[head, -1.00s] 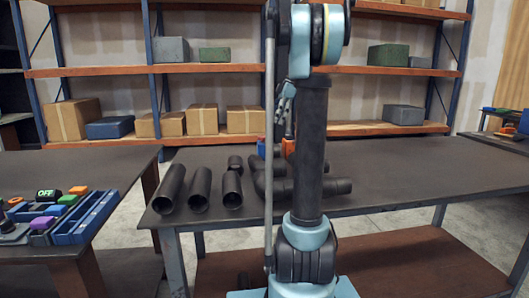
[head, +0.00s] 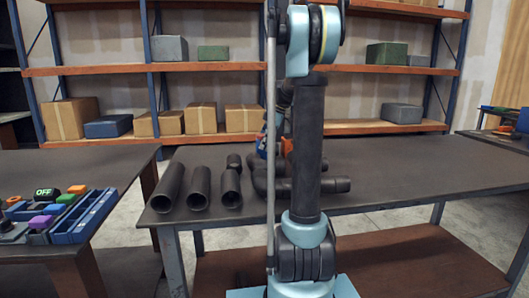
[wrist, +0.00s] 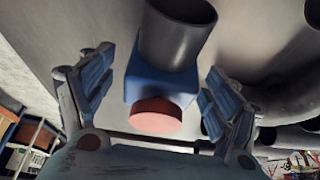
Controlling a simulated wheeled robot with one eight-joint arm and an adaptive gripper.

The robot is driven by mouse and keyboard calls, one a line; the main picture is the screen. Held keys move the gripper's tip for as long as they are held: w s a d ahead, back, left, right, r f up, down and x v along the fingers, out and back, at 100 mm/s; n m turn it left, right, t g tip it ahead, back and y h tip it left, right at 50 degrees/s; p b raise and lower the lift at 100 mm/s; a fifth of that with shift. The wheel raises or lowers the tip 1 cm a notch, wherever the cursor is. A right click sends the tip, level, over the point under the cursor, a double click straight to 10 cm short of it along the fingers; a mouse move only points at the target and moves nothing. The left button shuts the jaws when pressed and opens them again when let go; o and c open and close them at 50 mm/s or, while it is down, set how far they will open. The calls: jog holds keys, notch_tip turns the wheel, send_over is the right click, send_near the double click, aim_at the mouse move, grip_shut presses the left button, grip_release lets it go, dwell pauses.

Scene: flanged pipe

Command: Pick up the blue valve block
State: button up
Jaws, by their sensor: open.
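The blue valve block (wrist: 143,86) is in the middle of the wrist view, with a dark pipe end (wrist: 180,35) on it and a round red-orange part (wrist: 156,113) on its near side. In the head view the blue valve block (head: 262,146) shows only in part on the bench, left of my column, with orange beside it. My gripper (wrist: 160,88) is open, one finger on each side of the block. Gaps show between fingers and block in the wrist view. In the head view my gripper is mostly hidden behind my arm.
Dark pipes (head: 200,187) lie on the bench (head: 420,165) left of the block. A bent dark pipe (head: 338,185) lies close by, and dark pipework (wrist: 275,95) is right of the right finger. A blue tray (head: 85,220) sits on the left table.

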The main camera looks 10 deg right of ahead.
jog(key=shift+x, duration=1.65)
jog(key=shift+r, duration=0.1)
grip_shut()
